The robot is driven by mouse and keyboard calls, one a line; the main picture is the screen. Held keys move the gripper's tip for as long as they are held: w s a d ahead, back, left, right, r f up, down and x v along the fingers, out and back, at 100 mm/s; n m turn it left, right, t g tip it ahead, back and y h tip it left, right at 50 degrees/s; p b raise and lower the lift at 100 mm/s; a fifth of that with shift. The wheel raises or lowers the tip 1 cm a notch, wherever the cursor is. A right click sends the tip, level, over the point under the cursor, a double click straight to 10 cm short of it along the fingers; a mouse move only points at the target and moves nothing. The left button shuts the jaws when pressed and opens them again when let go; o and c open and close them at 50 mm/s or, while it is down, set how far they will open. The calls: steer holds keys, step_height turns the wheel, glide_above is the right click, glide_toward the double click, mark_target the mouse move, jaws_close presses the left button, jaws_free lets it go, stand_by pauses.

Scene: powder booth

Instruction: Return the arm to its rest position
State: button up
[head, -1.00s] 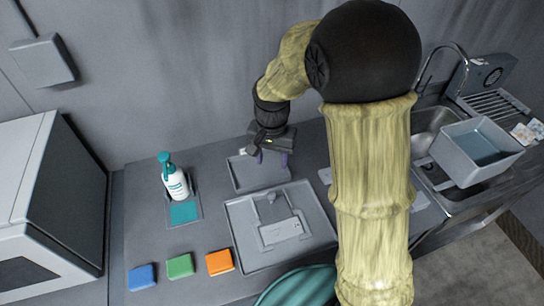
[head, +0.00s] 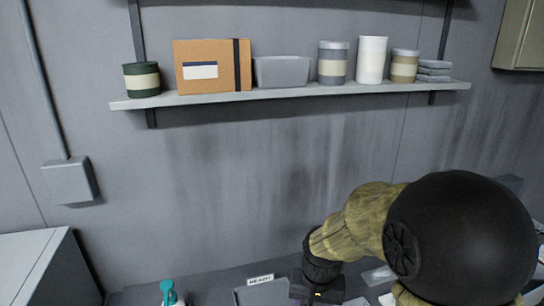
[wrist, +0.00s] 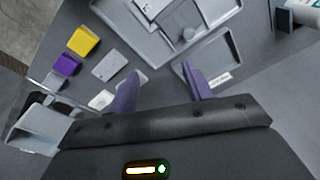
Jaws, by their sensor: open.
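My gripper (wrist: 160,80) is open, with its two purple fingers apart and nothing between them in the wrist view. It points down over the grey worktop (wrist: 65,110). A small grey tray (wrist: 233,48) with a white label lies close by the right finger. In the head view my arm reaches in from the lower right, bent at a large black joint. The dark body of my gripper shows at the bottom edge there, and its fingertips are cut off by the frame.
A wall shelf (head: 290,95) holds a cardboard box (head: 212,67), a grey bin (head: 281,71) and several canisters. A teal-topped bottle (head: 168,294) stands lower left. The wrist view shows a larger tray (wrist: 150,45), a yellow block (wrist: 83,41) and a purple block (wrist: 66,65).

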steer(key=s+d+n+t, duration=0.1)
steer(key=s+d+n, duration=0.1)
steer(key=s+d, duration=0.4)
steer(key=shift+s+f, duration=0.15)
steer(key=shift+s, duration=0.35)
